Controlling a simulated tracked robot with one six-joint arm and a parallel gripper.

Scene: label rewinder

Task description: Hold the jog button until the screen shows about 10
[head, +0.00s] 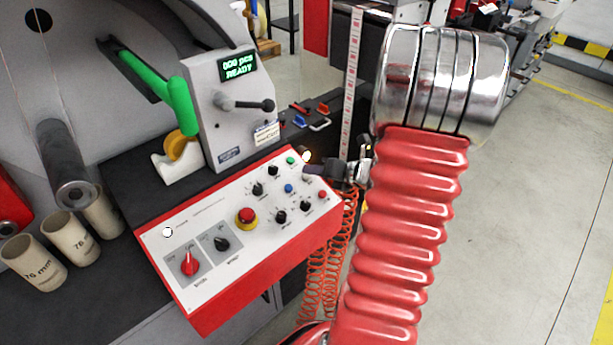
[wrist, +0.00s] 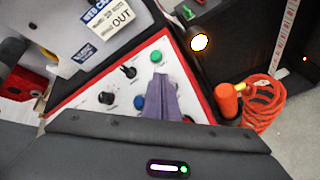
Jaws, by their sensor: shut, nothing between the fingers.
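The white control panel with a red edge (head: 225,225) carries several knobs and buttons. A green button (head: 290,160), a blue button (head: 289,188) and a red button (head: 322,195) are on its right part. I cannot read which one is jog. The screen (head: 239,66) reads 000 pcs and READY. My gripper (head: 307,170) is shut and empty over the panel's right end. In the wrist view its fingertips (wrist: 161,78) are between the green button (wrist: 156,57) and blue button (wrist: 139,102), slightly right of both. Contact with the panel cannot be told.
A red mushroom button (head: 246,217) and a red rotary switch (head: 189,264) are farther left on the panel. The screen housing with a black lever (head: 245,104) stands behind it. A lit lamp (wrist: 199,42) and coiled orange hose (wrist: 262,100) are at the right.

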